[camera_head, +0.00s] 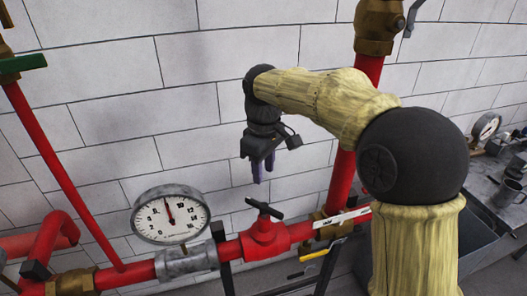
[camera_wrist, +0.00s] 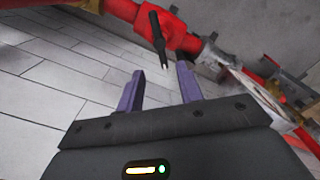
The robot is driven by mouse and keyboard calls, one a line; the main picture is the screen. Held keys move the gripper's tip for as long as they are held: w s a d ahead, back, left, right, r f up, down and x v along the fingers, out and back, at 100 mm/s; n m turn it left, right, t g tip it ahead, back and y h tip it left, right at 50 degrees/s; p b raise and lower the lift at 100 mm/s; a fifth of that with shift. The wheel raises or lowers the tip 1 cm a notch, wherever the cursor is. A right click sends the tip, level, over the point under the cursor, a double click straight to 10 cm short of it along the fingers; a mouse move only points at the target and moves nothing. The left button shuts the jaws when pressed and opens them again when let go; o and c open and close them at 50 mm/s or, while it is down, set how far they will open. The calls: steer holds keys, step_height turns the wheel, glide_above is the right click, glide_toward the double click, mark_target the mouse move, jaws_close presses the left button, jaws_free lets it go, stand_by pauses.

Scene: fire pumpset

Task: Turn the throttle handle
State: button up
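A black bar handle (camera_head: 264,208) sits on top of a red valve body (camera_head: 264,240) in the red pipe line, right of the gauge. It appears to be the throttle handle. My gripper (camera_head: 263,174) hangs fingers-down above the handle, apart from it. In the wrist view, the handle (camera_wrist: 158,38) lies beyond the fingertips, with the red valve (camera_wrist: 182,38) beside it. The two purple fingers of my gripper (camera_wrist: 160,70) are spread with nothing between them.
A round pressure gauge (camera_head: 171,214) stands on the pipe left of the valve. A thick vertical red pipe (camera_head: 341,180) rises to the right, partly behind my arm. A brick wall (camera_head: 200,110) is behind.

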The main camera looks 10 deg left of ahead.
step_height(320, 180, up, 6)
steer(key=shift+f, duration=0.25)
steer(key=shift+d+f, duration=0.1)
steer(key=s+d+f+m+t, duration=0.1)
steer(key=d+f+m, duration=0.3)
steer(key=d+f, duration=0.3)
steer(key=s+d+f+m, duration=0.1)
steer(key=d+f+m, duration=0.25)
steer(key=d, duration=0.55)
steer(key=s+d+f+m+t, duration=0.1)
steer(key=s+d+f+m, duration=0.5)
steer(key=s+d+f, duration=0.3)
steer(key=s+d, duration=0.1)
steer(key=d, duration=0.2)
steer(key=shift+s+d+m+t, duration=0.3)
steer(key=shift+d+m, duration=0.05)
